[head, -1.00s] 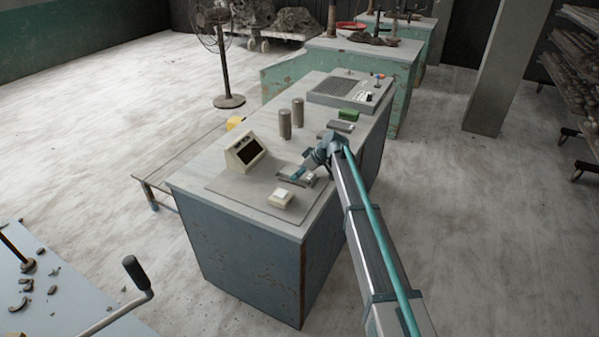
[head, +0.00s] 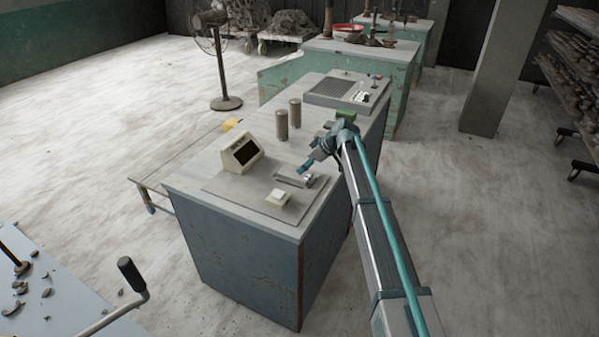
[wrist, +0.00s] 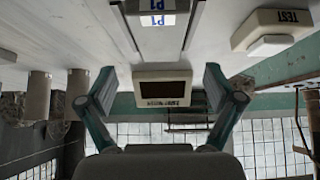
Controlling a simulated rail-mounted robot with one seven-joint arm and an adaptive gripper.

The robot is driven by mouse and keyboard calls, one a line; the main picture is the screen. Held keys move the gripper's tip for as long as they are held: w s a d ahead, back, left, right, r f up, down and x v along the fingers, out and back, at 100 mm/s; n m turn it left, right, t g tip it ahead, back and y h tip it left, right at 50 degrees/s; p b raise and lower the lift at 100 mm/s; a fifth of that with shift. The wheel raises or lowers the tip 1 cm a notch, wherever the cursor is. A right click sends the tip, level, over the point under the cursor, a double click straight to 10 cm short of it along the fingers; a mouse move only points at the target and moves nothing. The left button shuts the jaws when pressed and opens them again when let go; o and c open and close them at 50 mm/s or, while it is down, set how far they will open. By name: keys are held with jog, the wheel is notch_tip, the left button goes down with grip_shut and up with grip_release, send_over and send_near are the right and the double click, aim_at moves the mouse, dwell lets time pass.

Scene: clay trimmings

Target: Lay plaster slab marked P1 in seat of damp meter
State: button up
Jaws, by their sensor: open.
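The plaster slab marked P1 (wrist: 155,14) shows at the top of the wrist view, its label upside down. It appears to lie in the metal seat (wrist: 122,18), a channel with raised sides; its exact fit is cut off by the frame edge. In the head view the seat (head: 287,181) is on the bench mat, partly behind my gripper (head: 303,171). The damp meter's cream display box (head: 241,153) stands behind it, dark-screened; it also shows in the wrist view (wrist: 163,77). My gripper (wrist: 157,84) is open and empty, its fingers apart, clear of the slab.
A cream block marked TEST (wrist: 278,24) sits in front of the seat, also in the head view (head: 279,198). Two grey cylinders (head: 281,125) stand at the back of the bench. The bench's front left is clear.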

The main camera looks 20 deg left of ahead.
jog(key=shift+b+v, duration=0.35)
jog(key=shift+v, duration=2.4)
jog(key=s+d+f+m+h, duration=0.1)
jog(key=s+d+f+m, duration=0.2)
jog(key=s+d+f, duration=0.35)
jog(key=s+d+f+m+h, duration=0.25)
jog(key=d+f, duration=0.45)
jog(key=d, duration=0.5)
jog(key=s+d+f+m+h, duration=0.1)
jog(key=s+d+f+m, duration=0.3)
jog(key=s+d+f, duration=0.4)
jog(key=s+d+f+m+h, duration=0.1)
jog(key=s+d+f+m, duration=0.2)
jog(key=s+d, duration=0.35)
jog(key=s+d+f+m+g+h, duration=0.1)
jog(key=s+d+f+m, duration=0.1)
jog(key=s+d, duration=0.45)
jog(key=s+d+f+m+h, duration=0.1)
jog(key=s+d+f+m, duration=0.2)
jog(key=s+d, duration=0.35)
jog(key=s+f+g, duration=0.3)
jog(key=s+f, duration=0.5)
jog(key=s, duration=0.5)
jog(key=s+f+g, duration=0.3)
jog(key=s+f, duration=0.6)
jog(key=s, duration=0.5)
jog(key=shift+s+a+f+n+g, duration=0.25)
jog(key=shift+f+n+g, duration=0.05)
jog(key=shift+n, duration=0.05)
